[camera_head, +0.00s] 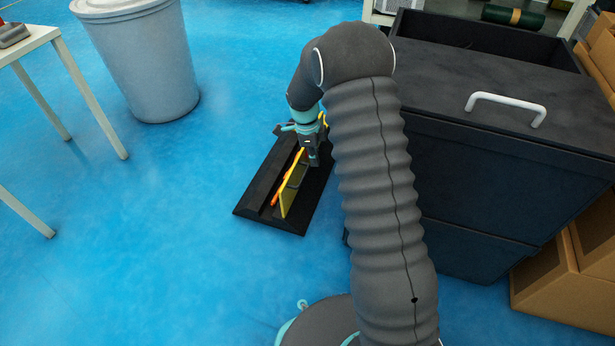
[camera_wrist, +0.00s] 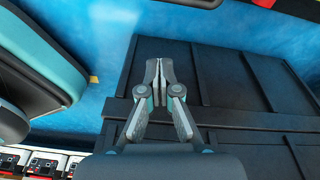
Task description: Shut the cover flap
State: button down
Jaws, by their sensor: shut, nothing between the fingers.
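The cover flap (camera_head: 296,186) is a yellow panel on a black floor piece (camera_head: 257,201), in the head view. It stands tilted up along an open channel. An orange strip (camera_head: 280,187), perhaps a cable, lies in the channel beside it. My gripper (camera_head: 313,160) points down by the far end of the flap, with its fingers together and empty. I cannot tell whether it touches the flap. In the wrist view the gripper (camera_wrist: 158,66) is shut before black panelled surfaces; the yellow flap does not show there.
A dark cabinet (camera_head: 480,190) with a white handle stands close on the right, by cardboard boxes (camera_head: 557,285). A grey bin (camera_head: 142,60) and a white table (camera_head: 30,45) stand at the left. The blue floor left of the black piece is clear.

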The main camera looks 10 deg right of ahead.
notch_tip(320, 180, down, 10)
jog(key=s+d+m+b, duration=0.1)
jog(key=d+m, duration=0.1)
jog(key=shift+w+a+r, duration=0.15)
jog(key=shift+w+a, duration=0.2)
jog(key=shift+a, duration=0.3)
jog(key=shift+w+a+r, duration=0.1)
jog(key=shift+w+a, duration=0.25)
jog(key=shift+a, duration=0.3)
jog(key=shift+w+a+r, duration=0.15)
jog(key=shift+w+a, duration=0.2)
jog(key=shift+a, duration=0.3)
jog(key=shift+a, duration=0.15)
